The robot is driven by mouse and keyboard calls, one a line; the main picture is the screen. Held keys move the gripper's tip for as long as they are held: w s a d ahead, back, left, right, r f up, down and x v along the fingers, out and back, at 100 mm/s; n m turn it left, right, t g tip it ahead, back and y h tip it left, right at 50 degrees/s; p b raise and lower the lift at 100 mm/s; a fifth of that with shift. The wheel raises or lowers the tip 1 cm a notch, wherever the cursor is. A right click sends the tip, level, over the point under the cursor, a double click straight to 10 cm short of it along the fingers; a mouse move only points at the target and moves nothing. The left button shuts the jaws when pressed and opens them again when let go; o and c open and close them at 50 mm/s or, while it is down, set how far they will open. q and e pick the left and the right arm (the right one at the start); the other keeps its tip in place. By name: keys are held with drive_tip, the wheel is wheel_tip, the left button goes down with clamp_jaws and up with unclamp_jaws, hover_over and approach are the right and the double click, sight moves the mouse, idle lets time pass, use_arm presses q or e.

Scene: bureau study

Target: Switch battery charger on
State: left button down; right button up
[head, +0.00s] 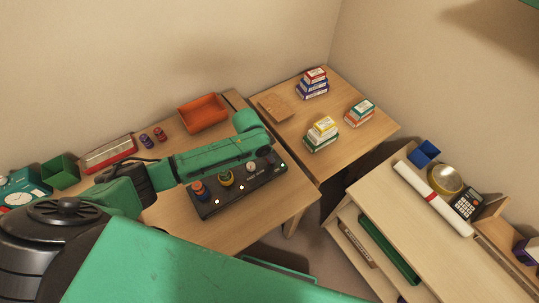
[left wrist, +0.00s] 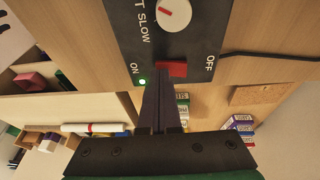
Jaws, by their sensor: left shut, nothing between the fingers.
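The battery charger (head: 236,190) is a long black box on the wooden desk, with cylindrical cells standing in it and a white knob (head: 251,167) toward its right end. In the left wrist view the charger's panel (left wrist: 200,40) shows the white knob (left wrist: 174,13), a red switch (left wrist: 172,70) between the words ON and OFF, and a lit green lamp (left wrist: 142,80) by ON. My left gripper (left wrist: 164,88) is shut and empty, its fingertips right by the red switch; I cannot tell whether they touch. In the head view the gripper (head: 271,152) hides the switch. My right gripper is out of view.
An orange tray (head: 203,113), two small cells (head: 153,137), a red-rimmed case (head: 109,153) and a green box (head: 61,171) stand on the desk behind my left arm. Stacked small boxes (head: 322,134) stand on the table at right. A low shelf (head: 400,215) holds a rolled paper and a calculator.

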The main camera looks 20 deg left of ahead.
use_arm(q)
drive_tip(key=shift+w+a+r, duration=0.2)
drive_tip(key=shift+w+a, duration=0.35)
drive_tip(key=shift+a, duration=0.05)
wheel_tip(320, 180, up, 5)
drive_tip(key=p, duration=0.6)
drive_tip(key=shift+d+f, duration=0.1)
drive_tip(key=shift+d, duration=0.05)
drive_tip(key=s+r+b, duration=0.2)
drive_tip(key=s+r, duration=0.1)
drive_tip(key=r, duration=0.5)
drive_tip(key=shift+s+r, duration=0.3)
drive_tip(key=shift+s, duration=0.1)
